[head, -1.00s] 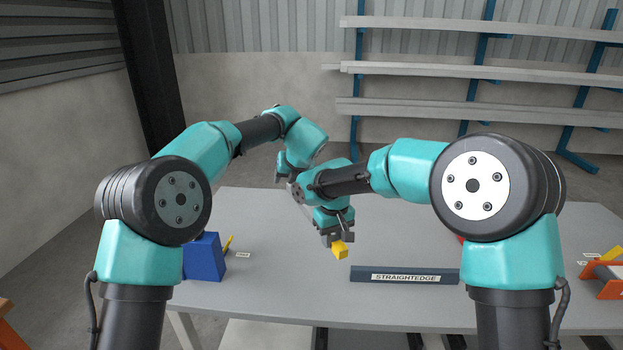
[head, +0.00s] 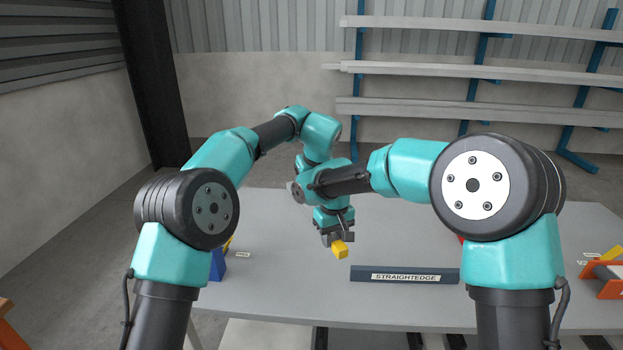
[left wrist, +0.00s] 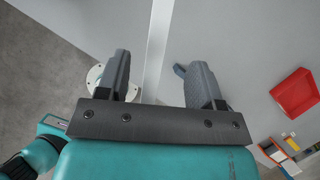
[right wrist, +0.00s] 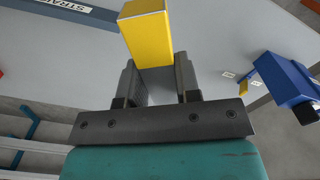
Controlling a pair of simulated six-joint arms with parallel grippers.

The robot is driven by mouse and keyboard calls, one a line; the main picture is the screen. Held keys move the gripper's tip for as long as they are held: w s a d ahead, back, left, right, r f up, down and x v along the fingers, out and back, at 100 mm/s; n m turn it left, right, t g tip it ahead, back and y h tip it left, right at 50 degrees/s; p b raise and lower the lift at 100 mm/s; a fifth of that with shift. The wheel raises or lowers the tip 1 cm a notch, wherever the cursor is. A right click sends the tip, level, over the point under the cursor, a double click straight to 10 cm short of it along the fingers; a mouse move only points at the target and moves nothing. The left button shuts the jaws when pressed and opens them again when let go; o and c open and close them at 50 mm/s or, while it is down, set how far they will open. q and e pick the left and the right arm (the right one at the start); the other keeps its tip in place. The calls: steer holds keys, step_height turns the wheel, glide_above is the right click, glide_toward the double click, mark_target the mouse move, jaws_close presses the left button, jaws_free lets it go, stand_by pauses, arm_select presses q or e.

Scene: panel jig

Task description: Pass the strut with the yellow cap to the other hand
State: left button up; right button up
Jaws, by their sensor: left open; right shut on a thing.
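The strut's yellow cap (head: 340,250) sticks out below my right gripper (head: 338,235) in the head view. In the right wrist view the cap (right wrist: 146,32) extends beyond the fingers of my right gripper (right wrist: 158,80), which is shut on the strut. In the left wrist view a pale bar, seemingly the strut (left wrist: 158,45), runs between the spread fingers of my left gripper (left wrist: 160,75). The left gripper is open; I cannot tell whether a finger touches the bar. In the head view the left gripper is hidden behind my right arm.
A dark straightedge bar (head: 405,277) lies on the grey table (head: 300,300), right of the cap. A blue block-like holder (right wrist: 284,78) with a yellow piece stands at the table's left. A red tray (left wrist: 297,92) and an orange rack (head: 605,287) are at the right.

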arm_select(q)
steer(key=x, duration=1)
steer(key=shift+f, duration=0.3)
steer(key=c, duration=1)
steer(key=shift+c, duration=0.6)
arm_select(e)
steer(key=o, duration=1.1)
step_height(320, 180, up, 12)
